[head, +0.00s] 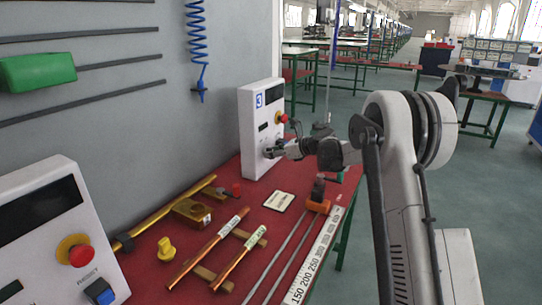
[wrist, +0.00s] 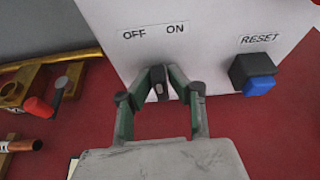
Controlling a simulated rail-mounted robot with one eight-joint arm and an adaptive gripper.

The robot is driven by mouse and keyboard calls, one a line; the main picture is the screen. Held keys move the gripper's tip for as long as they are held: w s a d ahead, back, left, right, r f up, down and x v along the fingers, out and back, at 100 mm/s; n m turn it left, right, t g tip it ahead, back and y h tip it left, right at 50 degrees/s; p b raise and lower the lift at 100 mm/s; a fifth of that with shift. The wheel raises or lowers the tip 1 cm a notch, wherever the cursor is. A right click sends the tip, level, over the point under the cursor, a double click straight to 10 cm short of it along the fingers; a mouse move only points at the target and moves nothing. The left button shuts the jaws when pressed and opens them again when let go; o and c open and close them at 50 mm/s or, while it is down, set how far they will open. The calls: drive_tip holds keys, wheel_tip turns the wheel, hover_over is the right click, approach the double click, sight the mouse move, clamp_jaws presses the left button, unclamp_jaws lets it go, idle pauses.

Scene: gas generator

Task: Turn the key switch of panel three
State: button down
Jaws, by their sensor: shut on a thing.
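Panel three (head: 262,125) is a white box marked with a blue 3, standing at the far end of the red table. In the wrist view its face (wrist: 205,45) carries the labels OFF and ON. The key switch (wrist: 159,84) sits just below these labels, a dark piece between my fingertips. My gripper (wrist: 160,80) is shut on it, one finger on each side. In the head view my gripper (head: 272,152) reaches the panel's lower front, and the key is too small to make out. The switch's exact angle is hard to tell.
A blue RESET button (wrist: 258,84) is right of my gripper, and a red emergency button (head: 282,118) is higher on the panel. A brass pipe (head: 165,213), copper pipes (head: 208,250), a yellow knob (head: 166,249) and a ruler strip (head: 313,258) lie on the table.

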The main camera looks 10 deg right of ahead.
drive_tip(key=n+t+b, duration=0.1)
drive_tip(key=n+t+h, duration=0.1)
drive_tip(key=n, duration=0.1)
drive_tip(key=shift+s+a+f+n+b, duration=0.1)
drive_tip(key=shift+s+n+b, duration=0.05)
drive_tip(key=shift+n+b, duration=0.2)
idle(0.4)
drive_tip(key=c, duration=1.7)
unclamp_jaws()
drive_tip(key=v, duration=1.2)
drive_tip(key=shift+s+a, duration=0.1)
